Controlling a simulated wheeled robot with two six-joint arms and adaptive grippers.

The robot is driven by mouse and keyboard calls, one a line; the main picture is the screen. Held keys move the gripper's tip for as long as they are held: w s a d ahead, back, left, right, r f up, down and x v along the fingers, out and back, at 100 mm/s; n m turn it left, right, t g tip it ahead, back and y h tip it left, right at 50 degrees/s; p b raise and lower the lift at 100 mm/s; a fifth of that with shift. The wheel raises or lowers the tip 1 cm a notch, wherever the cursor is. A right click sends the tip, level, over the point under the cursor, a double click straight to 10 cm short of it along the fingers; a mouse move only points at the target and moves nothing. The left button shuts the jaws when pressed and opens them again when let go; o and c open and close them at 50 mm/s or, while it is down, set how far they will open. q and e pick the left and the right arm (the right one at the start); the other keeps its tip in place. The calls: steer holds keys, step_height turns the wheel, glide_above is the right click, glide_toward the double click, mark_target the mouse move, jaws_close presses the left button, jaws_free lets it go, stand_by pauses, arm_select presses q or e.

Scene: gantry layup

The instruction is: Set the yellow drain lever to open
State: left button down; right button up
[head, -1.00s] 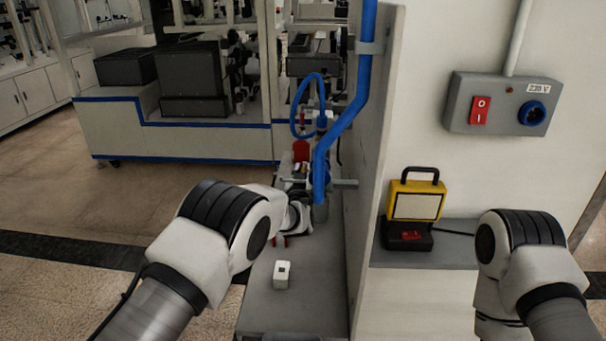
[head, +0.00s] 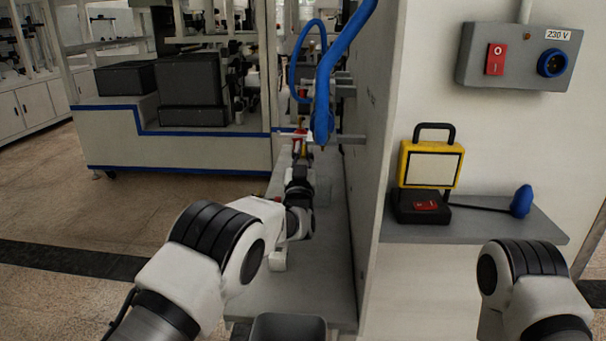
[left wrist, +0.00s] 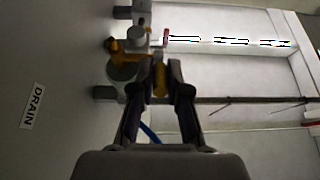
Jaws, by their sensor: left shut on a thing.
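The yellow drain lever (left wrist: 160,78) shows in the left wrist view between the fingertips of my left gripper (left wrist: 158,72). The gripper is shut on it. The lever belongs to a valve with yellow and grey parts (left wrist: 124,68) on the wall, and a white DRAIN label (left wrist: 33,106) is on the same wall. In the head view my left gripper (head: 299,150) reaches forward along the bench beside the panel, and the lever itself cannot be made out. My right arm is at the lower right; its gripper is out of the picture.
The blue hose (head: 325,90) hangs over the bench (head: 325,270) near my left gripper. A pale block (head: 278,260) sits beside my left arm, and a grey bin (head: 288,328) is at the front. A yellow lamp (head: 431,166) and blue plug (head: 522,201) are on the right shelf.

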mark_target(303, 149)
arm_select(q)
steer(key=shift+f+t+b, duration=0.1)
steer(key=shift+t+b, duration=0.2)
steer(key=c, duration=1.4)
jaws_free()
steer(key=shift+w, duration=0.1)
steer(key=shift+c, duration=0.2)
step_height(303, 149, up, 10)
steer(key=shift+f, duration=0.1)
steer(key=shift+o, duration=1.4)
